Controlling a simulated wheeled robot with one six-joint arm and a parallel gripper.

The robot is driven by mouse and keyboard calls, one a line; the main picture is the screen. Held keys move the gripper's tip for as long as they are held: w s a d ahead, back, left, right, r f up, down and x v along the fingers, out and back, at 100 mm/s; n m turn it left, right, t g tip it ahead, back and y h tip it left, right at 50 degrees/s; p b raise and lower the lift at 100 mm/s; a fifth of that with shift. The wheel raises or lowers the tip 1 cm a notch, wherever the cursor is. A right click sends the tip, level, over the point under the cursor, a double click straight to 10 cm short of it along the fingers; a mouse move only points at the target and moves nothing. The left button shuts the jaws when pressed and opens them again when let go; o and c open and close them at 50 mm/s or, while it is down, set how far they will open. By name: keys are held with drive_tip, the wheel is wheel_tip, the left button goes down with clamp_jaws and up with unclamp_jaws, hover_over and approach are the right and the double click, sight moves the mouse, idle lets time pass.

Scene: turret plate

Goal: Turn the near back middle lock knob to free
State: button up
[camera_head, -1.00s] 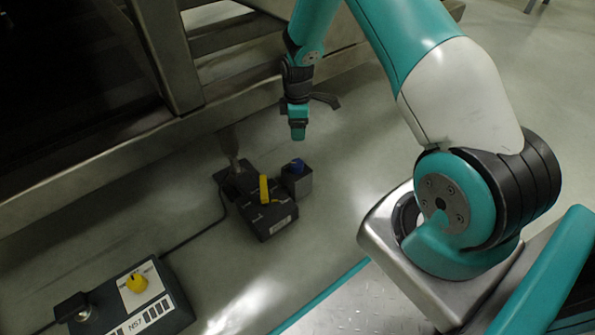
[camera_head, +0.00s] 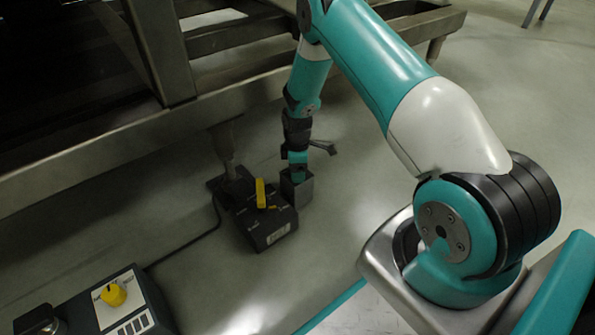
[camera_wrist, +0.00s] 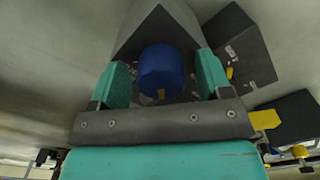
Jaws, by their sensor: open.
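The blue lock knob (camera_wrist: 160,72) sits on a small grey box (camera_head: 297,190); the box also fills the top middle of the wrist view (camera_wrist: 190,20). My gripper (camera_head: 297,174) points down at the box, with its teal fingers spread. In the wrist view my gripper (camera_wrist: 162,66) is open, with one finger on each side of the knob and a gap showing on both sides. A small orange-yellow mark shows on the knob's near edge. The knob is hidden behind my gripper in the head view.
A dark box (camera_head: 262,232) with a yellow handle (camera_head: 260,193) stands close to the left of the grey box. A control box with a yellow knob (camera_head: 113,294) lies at bottom left, joined by a cable. A metal frame (camera_head: 120,150) runs behind.

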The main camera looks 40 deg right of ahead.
drive_tip(key=c, duration=0.9)
drive_tip(key=shift+c, duration=0.2)
drive_tip(key=shift+r+m+p, duration=0.15)
drive_tip(key=shift+m+p, duration=0.15)
drive_tip(key=shift+p, duration=0.2)
drive_tip(key=m+p, duration=0.2)
drive_tip(key=p, duration=0.1)
drive_tip(key=shift+r+m, duration=0.1)
drive_tip(key=shift+m, duration=0.3)
drive_tip(key=m+p, duration=0.3)
drive_tip(key=m, duration=0.2)
drive_tip(key=shift+p, duration=0.3)
drive_tip(key=m+p, duration=0.2)
drive_tip(key=m, duration=0.3)
drive_tip(key=shift+a, duration=0.1)
drive_tip(key=shift+f+m+p, duration=0.2)
drive_tip(key=shift+m+p, duration=0.45)
drive_tip(key=shift+m, duration=1.65)
